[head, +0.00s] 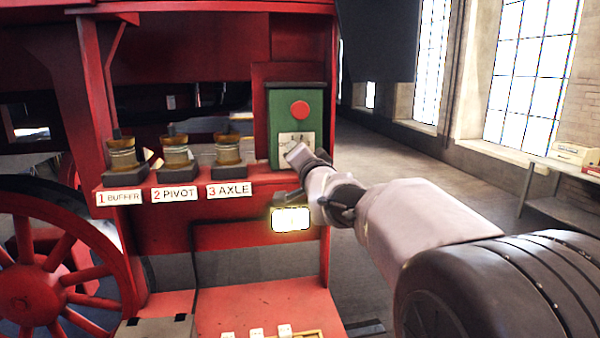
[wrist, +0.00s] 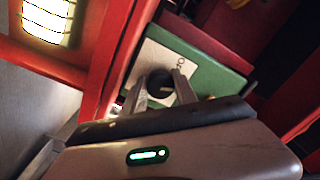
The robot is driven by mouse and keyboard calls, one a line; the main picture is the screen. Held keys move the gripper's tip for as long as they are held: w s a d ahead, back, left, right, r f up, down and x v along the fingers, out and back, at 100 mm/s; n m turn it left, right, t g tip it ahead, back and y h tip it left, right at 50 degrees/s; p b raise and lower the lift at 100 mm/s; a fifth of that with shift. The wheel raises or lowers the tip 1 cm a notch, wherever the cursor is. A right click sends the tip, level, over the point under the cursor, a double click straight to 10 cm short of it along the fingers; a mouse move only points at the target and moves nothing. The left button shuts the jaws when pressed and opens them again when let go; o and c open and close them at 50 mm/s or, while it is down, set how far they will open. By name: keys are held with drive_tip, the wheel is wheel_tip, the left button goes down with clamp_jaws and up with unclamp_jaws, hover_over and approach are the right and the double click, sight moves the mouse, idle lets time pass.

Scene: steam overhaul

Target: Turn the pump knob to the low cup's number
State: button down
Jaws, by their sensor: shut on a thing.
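The green pump box (head: 283,98) stands on the right end of the red ledge, with a round red button above a white dial plate (head: 287,138). My gripper (head: 298,154) is at the dial in the head view. In the wrist view its fingers are shut on the dark pump knob (wrist: 160,82), one on each side. The knob is hidden in the head view, and its setting cannot be read. Three brass-and-glass cups stand left of the box: buffer cup 1 (head: 123,154), pivot cup 2 (head: 175,153) and axle cup 3 (head: 227,150). Their levels are too small to compare surely.
A lit lamp (head: 291,219) hangs just below the ledge under my gripper; it also shows in the wrist view (wrist: 48,20). A spoked red wheel (head: 30,290) is at lower left. The floor (head: 400,150) to the right is open, with a bench (head: 560,185) beyond.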

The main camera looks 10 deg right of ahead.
drive_tip(key=m+b, duration=0.3)
drive_tip(key=m, duration=0.1)
drive_tip(key=shift+f, duration=0.1)
drive_tip(key=shift+r+m+b, duration=0.2)
drive_tip(key=shift+m+b, duration=1.05)
drive_tip(key=shift+m, duration=0.55)
drive_tip(key=shift+r+m, duration=0.1)
drive_tip(key=shift+m, duration=0.2)
drive_tip(key=c, duration=1)
unclamp_jaws()
drive_tip(key=shift+s, duration=0.1)
drive_tip(key=s+b, duration=0.1)
drive_tip(key=s, duration=1.6)
drive_tip(key=shift+f, duration=0.45)
drive_tip(key=shift+s, duration=0.1)
